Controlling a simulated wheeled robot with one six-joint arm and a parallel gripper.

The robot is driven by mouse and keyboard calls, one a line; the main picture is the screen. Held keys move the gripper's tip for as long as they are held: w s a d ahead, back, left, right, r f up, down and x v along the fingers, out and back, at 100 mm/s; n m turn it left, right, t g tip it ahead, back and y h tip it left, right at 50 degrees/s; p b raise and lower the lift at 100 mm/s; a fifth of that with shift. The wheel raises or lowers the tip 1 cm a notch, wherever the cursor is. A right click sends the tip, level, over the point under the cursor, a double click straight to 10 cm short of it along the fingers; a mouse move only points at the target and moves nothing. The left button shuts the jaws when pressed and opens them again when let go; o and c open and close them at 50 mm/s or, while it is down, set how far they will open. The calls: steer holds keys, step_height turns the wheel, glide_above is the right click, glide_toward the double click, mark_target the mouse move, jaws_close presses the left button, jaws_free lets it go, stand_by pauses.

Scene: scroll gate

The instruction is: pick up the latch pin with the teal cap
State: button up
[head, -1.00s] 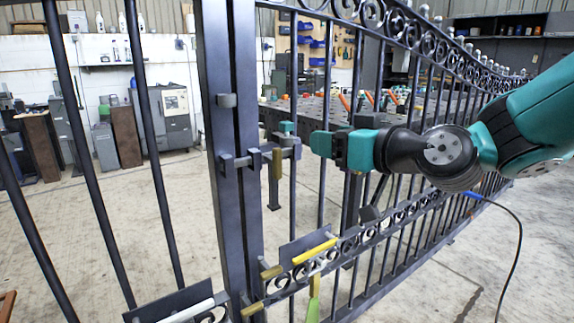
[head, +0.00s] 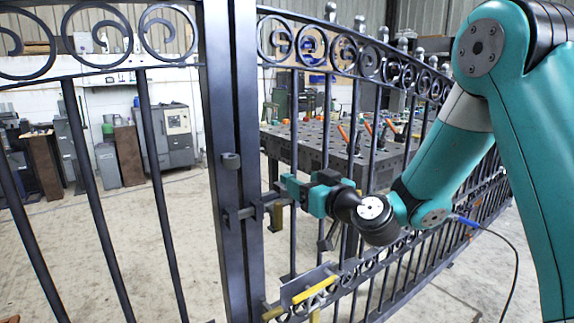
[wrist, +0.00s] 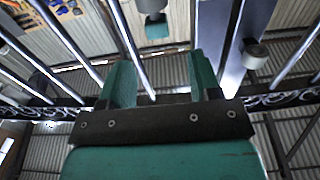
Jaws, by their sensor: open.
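The latch pin's teal cap (wrist: 157,29) shows in the wrist view, with a grey part beside it, beyond my fingertips and roughly between them. My gripper (wrist: 162,72) is open, with its two teal fingers apart and nothing between them. In the head view my gripper (head: 300,189) is at the latch, just right of the gate post. Teal on teal there makes the cap hard to tell from my fingers, and the pin's shaft is mostly hidden. The dark latch bar (head: 241,213) crosses the post to the left.
The dark gate post (head: 233,130) stands left of my gripper, with gate bars and scrolls around it. Below are a plate with a yellow handle (head: 315,291) and brass-coloured parts. A dark work table (head: 335,150) stands behind the gate. A black cable lies on the floor at right.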

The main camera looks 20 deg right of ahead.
mark_target(287, 175)
steer(key=p+x, duration=0.4)
steer(key=x, duration=0.2)
steer(key=shift+w+r+p, duration=0.1)
steer(key=shift+w+p, duration=0.1)
steer(key=shift+p, duration=0.2)
steer(key=shift+w+a+f, duration=0.1)
steer(key=shift+w+f, duration=0.15)
steer(key=shift+w, duration=0.3)
steer(key=c, duration=1.1)
